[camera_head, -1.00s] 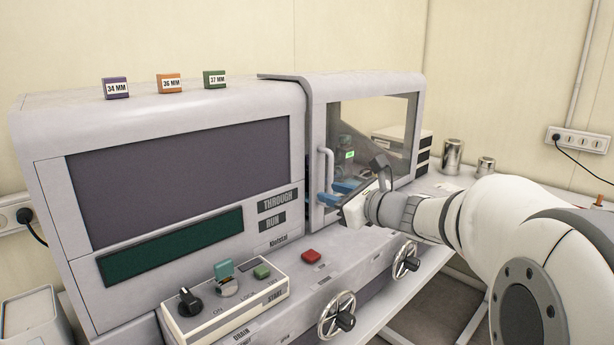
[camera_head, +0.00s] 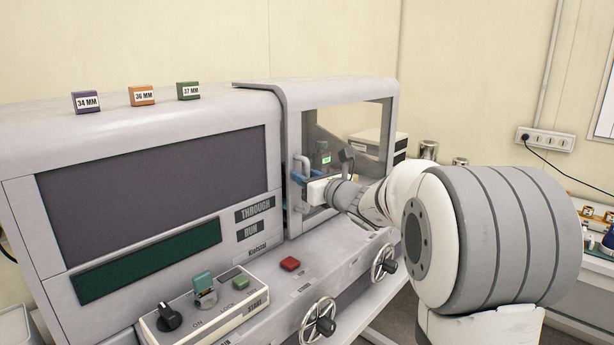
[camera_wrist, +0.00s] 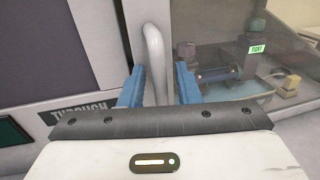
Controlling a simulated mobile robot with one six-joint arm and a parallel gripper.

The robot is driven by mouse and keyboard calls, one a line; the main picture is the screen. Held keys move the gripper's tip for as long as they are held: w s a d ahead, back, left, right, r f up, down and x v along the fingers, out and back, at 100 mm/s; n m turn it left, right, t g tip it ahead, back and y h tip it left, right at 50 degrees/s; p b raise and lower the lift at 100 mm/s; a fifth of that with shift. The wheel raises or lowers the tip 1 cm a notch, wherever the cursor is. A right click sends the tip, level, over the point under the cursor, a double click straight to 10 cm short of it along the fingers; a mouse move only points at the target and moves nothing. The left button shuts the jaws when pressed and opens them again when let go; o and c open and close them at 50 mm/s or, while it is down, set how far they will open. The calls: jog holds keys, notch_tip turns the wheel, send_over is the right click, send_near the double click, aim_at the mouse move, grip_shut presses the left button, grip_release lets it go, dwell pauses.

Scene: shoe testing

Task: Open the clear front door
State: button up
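The clear front door (camera_head: 362,122) is a transparent pane in a light grey frame on the right part of the machine. It looks closed. Its pale vertical bar handle (camera_head: 299,168) is on the door's left side. In the wrist view the handle (camera_wrist: 154,55) runs down between the two blue fingers. My gripper (camera_head: 303,177) is at the handle in the head view. My gripper (camera_wrist: 160,84) is open in the wrist view, with a finger on each side of the handle and gaps visible. The lower end of the handle is hidden behind my gripper.
Behind the pane is a test fixture with a green "TIGHT" label (camera_wrist: 257,47). Below the door, a ledge carries a red button (camera_head: 290,264) and handwheels (camera_head: 384,262). A control box (camera_head: 205,305) stands at front left. Coloured blocks (camera_head: 142,96) sit on top.

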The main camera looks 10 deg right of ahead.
jog(key=shift+c, duration=0.2)
grip_shut()
dwell(0.4)
